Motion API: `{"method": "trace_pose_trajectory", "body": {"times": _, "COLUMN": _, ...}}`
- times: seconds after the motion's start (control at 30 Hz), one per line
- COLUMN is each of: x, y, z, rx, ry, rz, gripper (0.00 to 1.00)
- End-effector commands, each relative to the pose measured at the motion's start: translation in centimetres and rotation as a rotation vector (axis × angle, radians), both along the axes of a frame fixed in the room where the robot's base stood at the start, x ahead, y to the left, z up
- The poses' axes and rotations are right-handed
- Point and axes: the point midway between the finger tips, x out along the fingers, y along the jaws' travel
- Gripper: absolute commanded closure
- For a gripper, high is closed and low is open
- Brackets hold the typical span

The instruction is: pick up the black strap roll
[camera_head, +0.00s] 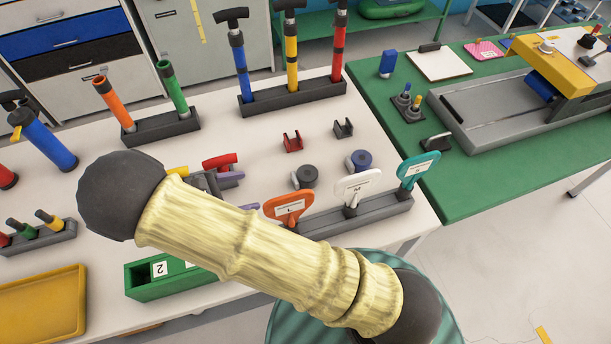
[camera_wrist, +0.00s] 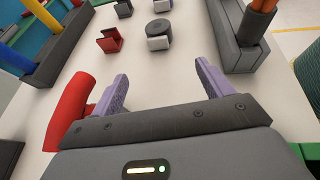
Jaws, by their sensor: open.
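The black strap roll (camera_head: 306,176) stands on the white table, dark with a lighter holder piece at its side. It also shows in the wrist view (camera_wrist: 158,28), ahead of my gripper and roughly centred between the fingers. My gripper (camera_wrist: 161,75) has two purple fingers spread wide with bare table between them. In the head view my gripper (camera_head: 243,191) is left of the roll and apart from it, partly hidden by my arm.
A blue roll (camera_head: 361,160), red holder (camera_head: 292,141) and black holder (camera_head: 343,128) stand near. A grey rack (camera_head: 377,212) with tags runs along the front. A pump rack (camera_head: 293,96) stands behind.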

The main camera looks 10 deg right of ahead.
Motion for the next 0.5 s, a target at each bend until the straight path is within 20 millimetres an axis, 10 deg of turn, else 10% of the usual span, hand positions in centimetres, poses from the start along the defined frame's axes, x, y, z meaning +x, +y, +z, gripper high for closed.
{"method": "trace_pose_trajectory", "body": {"times": 0.5, "x": 1.4, "y": -3.8, "z": -1.4, "rx": -0.005, "ry": 0.002, "rz": -0.003, "gripper": 0.21}}
